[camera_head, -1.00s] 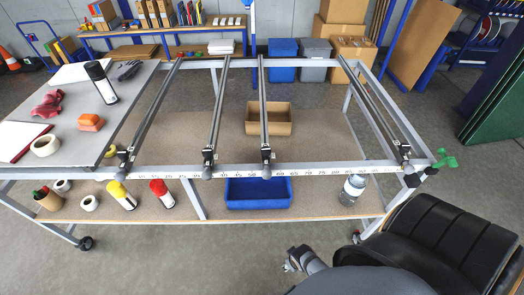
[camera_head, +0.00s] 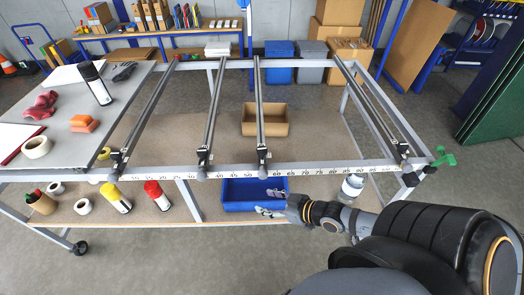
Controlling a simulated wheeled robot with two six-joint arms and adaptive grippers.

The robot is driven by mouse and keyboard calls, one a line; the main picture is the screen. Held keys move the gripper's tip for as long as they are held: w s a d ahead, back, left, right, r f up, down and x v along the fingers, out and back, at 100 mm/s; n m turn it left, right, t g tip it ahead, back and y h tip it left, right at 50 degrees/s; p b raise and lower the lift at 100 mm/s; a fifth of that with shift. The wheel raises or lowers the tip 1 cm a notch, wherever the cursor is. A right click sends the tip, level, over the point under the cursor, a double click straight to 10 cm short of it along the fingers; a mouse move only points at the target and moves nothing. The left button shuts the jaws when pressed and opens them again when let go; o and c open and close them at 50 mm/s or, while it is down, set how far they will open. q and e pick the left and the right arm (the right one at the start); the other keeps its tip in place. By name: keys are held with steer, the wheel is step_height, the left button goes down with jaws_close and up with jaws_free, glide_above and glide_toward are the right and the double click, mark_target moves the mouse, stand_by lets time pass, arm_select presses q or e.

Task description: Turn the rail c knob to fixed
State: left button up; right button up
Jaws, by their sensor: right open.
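Several dark rails run across the table frame, each with a clamp and a round grey knob at the front beam. I take the third rail from the left (camera_head: 259,105) as rail c; no rail letter is legible. Its knob (camera_head: 262,172) sits just below its black clamp (camera_head: 262,154) at the scale beam; its setting is too small to read. My right gripper (camera_head: 270,202) comes in from the right, open and empty, with its fingers pointing left. In the picture it is just below the knob, apart from it, in front of the blue bin. My left gripper is not in view.
The blue bin (camera_head: 238,186) and a clear bottle (camera_head: 352,185) stand on the lower shelf. The second rail's knob (camera_head: 202,174) is to the left. A green handle (camera_head: 442,158) sticks out at the right corner. A grey panel (camera_head: 60,118) with tools covers the left side.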

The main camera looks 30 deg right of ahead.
mark_target(266, 153)
steer(key=w+d+r+t, duration=0.3)
steer(key=d+r+t, duration=0.3)
steer(key=d+r, duration=0.35)
steer(key=shift+m+y, duration=0.4)
steer(key=b+x, duration=0.2)
steer(key=x, duration=0.1)
steer(key=f+b+x, duration=0.1)
steer(key=b+x, duration=0.2)
steer(key=f+b+x, duration=0.1)
steer(key=b+x, duration=0.2)
steer(key=shift+w+d, duration=0.1)
steer(key=shift+w, duration=0.1)
steer(key=shift+w+a+r+b, duration=0.25)
steer(key=shift+w+r+b, duration=0.15)
steer(key=shift+w, duration=0.2)
